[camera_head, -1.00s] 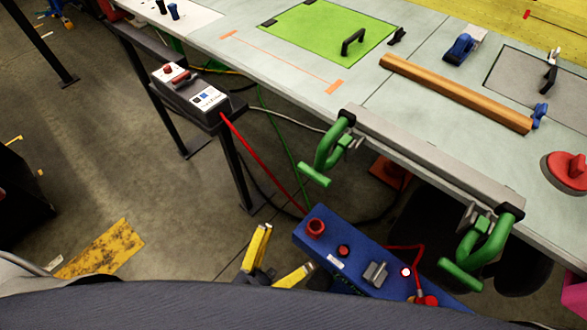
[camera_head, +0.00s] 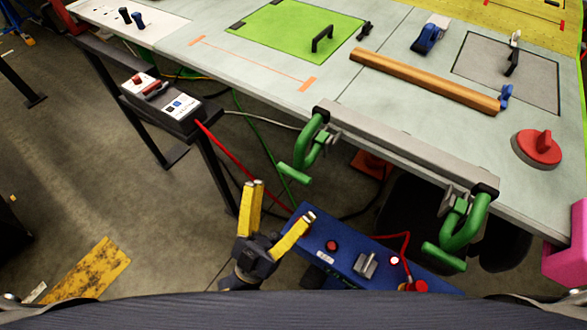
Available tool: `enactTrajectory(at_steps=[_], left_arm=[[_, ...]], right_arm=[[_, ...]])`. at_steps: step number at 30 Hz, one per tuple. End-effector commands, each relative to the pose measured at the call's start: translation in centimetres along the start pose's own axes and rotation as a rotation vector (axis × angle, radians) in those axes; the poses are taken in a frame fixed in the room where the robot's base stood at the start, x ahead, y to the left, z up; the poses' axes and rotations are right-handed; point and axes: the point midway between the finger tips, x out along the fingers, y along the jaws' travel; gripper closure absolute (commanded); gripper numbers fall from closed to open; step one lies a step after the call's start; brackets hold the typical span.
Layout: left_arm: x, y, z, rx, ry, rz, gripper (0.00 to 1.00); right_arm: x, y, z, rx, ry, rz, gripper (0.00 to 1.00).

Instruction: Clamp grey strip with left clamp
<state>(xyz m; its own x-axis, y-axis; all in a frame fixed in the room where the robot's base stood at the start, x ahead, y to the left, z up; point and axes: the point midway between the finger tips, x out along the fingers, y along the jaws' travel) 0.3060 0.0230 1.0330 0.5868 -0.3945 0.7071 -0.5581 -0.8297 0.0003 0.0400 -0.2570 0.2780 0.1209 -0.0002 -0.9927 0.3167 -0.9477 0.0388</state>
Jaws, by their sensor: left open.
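The grey strip (camera_head: 400,142) lies along the front edge of the table. The green left clamp (camera_head: 308,146) sits at the strip's left end and hangs below the table edge. A second green clamp (camera_head: 463,230) sits at the strip's right end. I cannot tell how tight either clamp is. My left gripper (camera_head: 281,203) has yellow fingers, spread apart and empty. It is in front of the table, below and left of the left clamp, and touches neither clamp. My right gripper is not in view.
A blue box (camera_head: 345,262) with red knobs is in front of the table, right of my left gripper. A control box (camera_head: 165,100) stands at the left. A wooden bar (camera_head: 425,80), green panel (camera_head: 295,35) and red disc-shaped tool (camera_head: 538,148) lie on the table (camera_head: 225,62).

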Motion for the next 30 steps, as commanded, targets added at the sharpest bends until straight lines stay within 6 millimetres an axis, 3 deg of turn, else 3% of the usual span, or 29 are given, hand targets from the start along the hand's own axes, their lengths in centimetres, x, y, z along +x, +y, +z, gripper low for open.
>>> enactTrajectory(at_steps=[6,12,28,30], left_arm=[[3.5,0.0,-0.1,0.0,0.003,0.0,0.13],[5.5,0.0,0.0,-0.001,0.002,-0.001,0.13],[6.6,0.0,0.0,0.0,0.0,0.001,0.13],[6.5,0.0,0.0,0.0,0.0,0.001,0.19]], right_arm=[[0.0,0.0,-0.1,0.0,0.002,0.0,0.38],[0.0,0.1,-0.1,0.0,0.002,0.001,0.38],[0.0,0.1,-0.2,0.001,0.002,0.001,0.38],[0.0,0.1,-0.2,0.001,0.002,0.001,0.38]])
